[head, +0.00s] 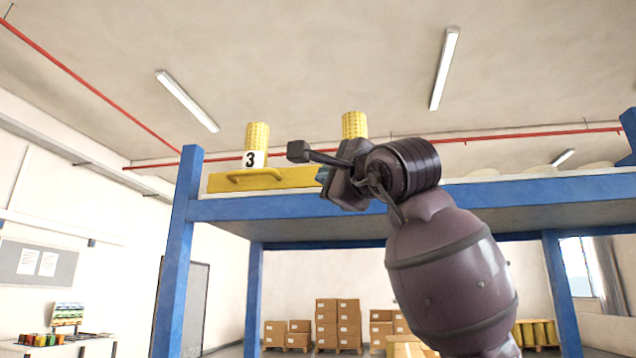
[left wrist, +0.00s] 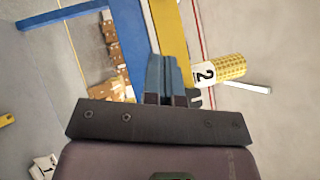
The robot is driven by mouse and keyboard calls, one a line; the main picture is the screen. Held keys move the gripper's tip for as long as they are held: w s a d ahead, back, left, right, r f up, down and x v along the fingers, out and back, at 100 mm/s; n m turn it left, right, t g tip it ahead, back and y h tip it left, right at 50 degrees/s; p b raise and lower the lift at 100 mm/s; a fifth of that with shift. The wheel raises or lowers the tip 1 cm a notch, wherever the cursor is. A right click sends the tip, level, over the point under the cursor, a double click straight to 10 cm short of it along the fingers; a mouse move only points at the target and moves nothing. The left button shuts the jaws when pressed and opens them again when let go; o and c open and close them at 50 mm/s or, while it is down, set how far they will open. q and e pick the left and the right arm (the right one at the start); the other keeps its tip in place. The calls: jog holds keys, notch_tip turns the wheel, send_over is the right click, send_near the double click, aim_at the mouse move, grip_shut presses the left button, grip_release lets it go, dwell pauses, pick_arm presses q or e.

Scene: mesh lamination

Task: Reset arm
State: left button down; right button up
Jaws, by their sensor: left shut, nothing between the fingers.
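My left gripper (head: 325,177) is raised in front of the blue shelf's top edge, in the middle of the head view. In the left wrist view its two blue-grey fingers (left wrist: 163,78) are together with nothing between them. A yellow tray (head: 218,183) with a handle lies on the shelf, left of the gripper. A yellow roll labelled 3 (head: 257,135) stands at the tray. A second yellow roll (head: 354,124) rises behind my wrist, its lower part hidden; a yellow roll labelled 2 (left wrist: 228,67) shows beside the fingers in the left wrist view. My right gripper is not in view.
The blue shelf frame (head: 290,208) spans the view, with a post (head: 176,260) at left. Pale rounded items (head: 540,169) lie on top at right. Stacked cardboard boxes (head: 337,325) stand far behind. The air above the shelf is mostly free.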

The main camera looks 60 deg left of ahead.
pick_arm(q)
jog(key=shift+d+f, duration=0.15)
jog(key=shift+d, duration=0.2)
